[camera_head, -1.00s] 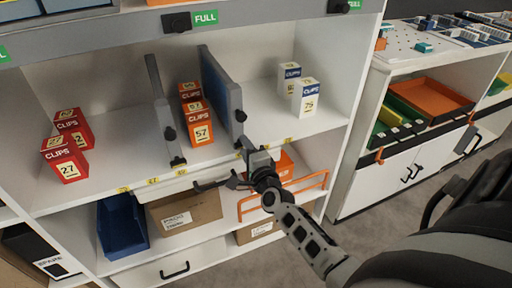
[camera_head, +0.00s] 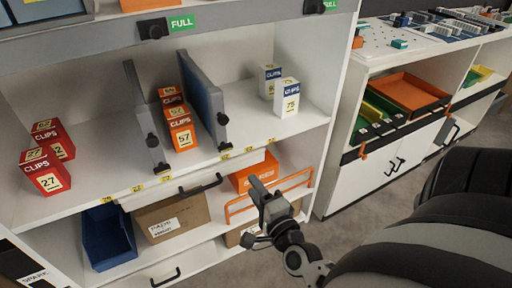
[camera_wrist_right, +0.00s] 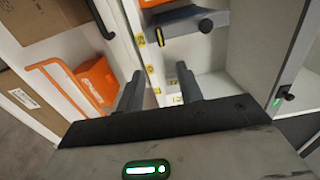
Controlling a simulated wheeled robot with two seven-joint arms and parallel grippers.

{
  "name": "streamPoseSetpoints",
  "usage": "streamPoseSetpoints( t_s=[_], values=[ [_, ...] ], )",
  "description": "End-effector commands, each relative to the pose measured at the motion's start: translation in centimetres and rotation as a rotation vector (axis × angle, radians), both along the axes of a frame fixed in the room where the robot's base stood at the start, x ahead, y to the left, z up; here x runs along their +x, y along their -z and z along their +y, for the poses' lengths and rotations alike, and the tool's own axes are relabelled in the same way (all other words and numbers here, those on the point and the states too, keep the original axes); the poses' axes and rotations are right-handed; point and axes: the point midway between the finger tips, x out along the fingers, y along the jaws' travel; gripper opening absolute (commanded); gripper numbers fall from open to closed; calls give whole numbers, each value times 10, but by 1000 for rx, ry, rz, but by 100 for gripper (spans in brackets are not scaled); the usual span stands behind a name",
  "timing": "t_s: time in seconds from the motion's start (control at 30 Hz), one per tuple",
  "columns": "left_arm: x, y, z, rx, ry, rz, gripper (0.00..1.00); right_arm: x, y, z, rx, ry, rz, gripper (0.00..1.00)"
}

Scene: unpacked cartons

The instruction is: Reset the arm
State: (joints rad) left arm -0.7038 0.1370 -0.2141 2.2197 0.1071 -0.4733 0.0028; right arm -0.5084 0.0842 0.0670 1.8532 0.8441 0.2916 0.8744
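My right gripper (camera_head: 260,192) is at the end of my right arm, in front of the shelf unit and below the edge of its middle shelf (camera_head: 235,153). In the right wrist view its two fingers (camera_wrist_right: 159,88) stand apart with nothing between them, so it is open and empty. The arm runs from the lower right of the head view and is bent. My left gripper is not in view.
Red clip boxes (camera_head: 45,172), orange clip boxes (camera_head: 181,130) and white-blue clip boxes (camera_head: 286,97) stand on the shelf between grey dividers (camera_head: 200,90). An orange rail (camera_head: 268,195) and a cardboard box (camera_head: 172,217) are below. Floor at right is clear.

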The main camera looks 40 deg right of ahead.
Motion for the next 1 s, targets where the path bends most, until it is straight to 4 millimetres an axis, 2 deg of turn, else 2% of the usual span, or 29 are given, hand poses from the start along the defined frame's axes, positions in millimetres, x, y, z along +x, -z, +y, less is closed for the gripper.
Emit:
streamPoseSetpoints(
  t_s=[0.43, 0.53, 0.57, 0.67, 0.7, 0.8, 0.9, 1.0],
  values=[
    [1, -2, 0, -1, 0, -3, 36, 1, 0, 1, -5, -4, 2, 36],
    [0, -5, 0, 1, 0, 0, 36, 0, -4, 18, -94, -70, 47, 36],
    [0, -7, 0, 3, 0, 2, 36, -1, -6, 30, -155, -111, 73, 36],
    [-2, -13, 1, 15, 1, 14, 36, -11, -9, 80, -466, -313, 196, 36],
    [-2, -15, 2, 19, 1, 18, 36, -19, -8, 101, -621, -408, 246, 36],
    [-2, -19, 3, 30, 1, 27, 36, -45, -4, 142, -1001, -625, 343, 36],
    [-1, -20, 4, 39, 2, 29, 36, -67, 0, 162, -1288, -773, 399, 36],
    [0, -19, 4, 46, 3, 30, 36, -79, 3, 168, -1442, -849, 426, 36]
  ],
)
